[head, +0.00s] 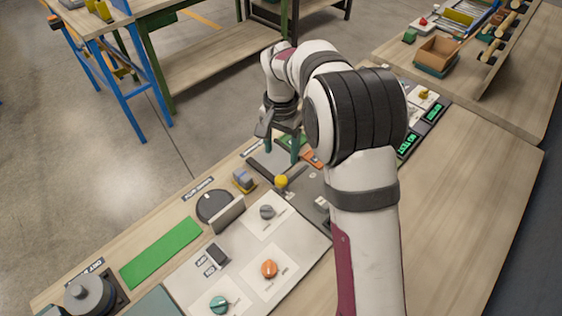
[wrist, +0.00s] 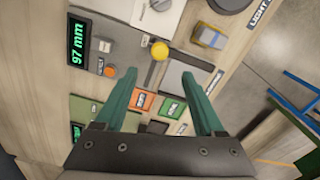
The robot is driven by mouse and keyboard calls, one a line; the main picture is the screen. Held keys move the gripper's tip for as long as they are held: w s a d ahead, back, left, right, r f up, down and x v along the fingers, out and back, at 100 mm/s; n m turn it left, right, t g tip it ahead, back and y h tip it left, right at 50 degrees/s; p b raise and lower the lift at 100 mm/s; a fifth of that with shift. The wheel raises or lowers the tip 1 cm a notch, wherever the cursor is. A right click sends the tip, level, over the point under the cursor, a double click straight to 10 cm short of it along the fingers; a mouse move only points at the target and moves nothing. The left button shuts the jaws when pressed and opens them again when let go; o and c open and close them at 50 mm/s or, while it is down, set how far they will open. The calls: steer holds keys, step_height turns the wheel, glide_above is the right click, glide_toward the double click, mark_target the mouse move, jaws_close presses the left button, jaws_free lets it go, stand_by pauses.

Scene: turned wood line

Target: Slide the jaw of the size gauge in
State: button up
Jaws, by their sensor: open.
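In the head view my gripper (head: 283,150) hangs over the far side of the bench panel. Beyond the fingertips in the wrist view is a yellow ball knob (wrist: 159,50), apart from both fingers, at the end of a dark strip (wrist: 151,74). The same yellow knob shows in the head view (head: 281,181). A green display (wrist: 78,42) reading 97 mm stands left of it on the grey panel. I cannot tell which part is the jaw itself.
Orange (wrist: 145,101) and green (wrist: 172,107) labelled pads lie between the fingers. A yellow and grey block (wrist: 208,36) stands near the knob. In the head view a round dark plate (head: 213,206) and an orange dial (head: 269,268) are nearer.

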mark_target(281, 178)
step_height(281, 178, down, 10)
steer(key=shift+f, duration=0.2)
jaws_close()
steer(key=shift+r, duration=0.1)
stand_by(1.3)
